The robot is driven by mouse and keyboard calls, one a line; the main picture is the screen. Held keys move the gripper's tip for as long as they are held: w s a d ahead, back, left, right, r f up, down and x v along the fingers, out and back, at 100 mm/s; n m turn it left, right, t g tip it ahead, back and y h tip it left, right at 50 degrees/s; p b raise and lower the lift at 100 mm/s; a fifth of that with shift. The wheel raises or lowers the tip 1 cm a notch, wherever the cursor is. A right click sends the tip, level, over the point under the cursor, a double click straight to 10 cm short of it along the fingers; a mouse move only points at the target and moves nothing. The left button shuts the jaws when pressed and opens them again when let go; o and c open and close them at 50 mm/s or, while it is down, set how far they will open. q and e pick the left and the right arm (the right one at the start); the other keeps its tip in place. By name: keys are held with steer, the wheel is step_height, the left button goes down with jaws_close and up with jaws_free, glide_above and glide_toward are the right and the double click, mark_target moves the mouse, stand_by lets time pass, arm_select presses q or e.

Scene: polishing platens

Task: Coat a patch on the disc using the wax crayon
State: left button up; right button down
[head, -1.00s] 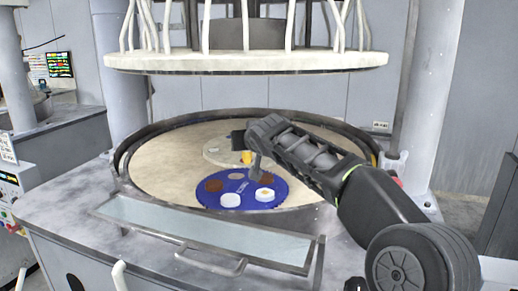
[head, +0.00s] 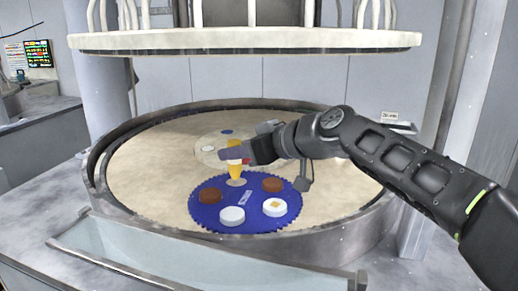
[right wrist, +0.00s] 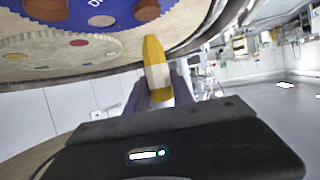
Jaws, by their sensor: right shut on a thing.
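My right gripper (head: 240,152) is shut on the yellow wax crayon (head: 236,171), which has a pale band and points downward. In the right wrist view the crayon (right wrist: 156,66) sticks out from between the fingers. A blue toothed disc (head: 253,213) lies on the platen with two brown and two white round pieces on it. The crayon's lower end is over the disc's rear edge; I cannot tell whether it touches. A pale disc (head: 205,154) with small coloured spots lies behind, partly hidden by my gripper. My left gripper is out of view.
The round beige platen (head: 140,170) has a raised dark rim (head: 95,165). A large upper plate (head: 245,41) hangs above it. A glass-like tray panel (head: 150,255) runs along the front. The platen's left side is clear.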

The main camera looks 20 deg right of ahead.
steer(key=shift+a+n+g+y, duration=0.25)
steer(key=shift+n+g+y, duration=0.05)
steer(key=shift+s+a+r, duration=0.15)
steer(key=shift+s+r, duration=0.05)
steer(key=shift+s, duration=0.25)
steer(key=shift+w+f, duration=0.1)
steer(key=shift+w, duration=0.05)
steer(key=shift+f, duration=0.1)
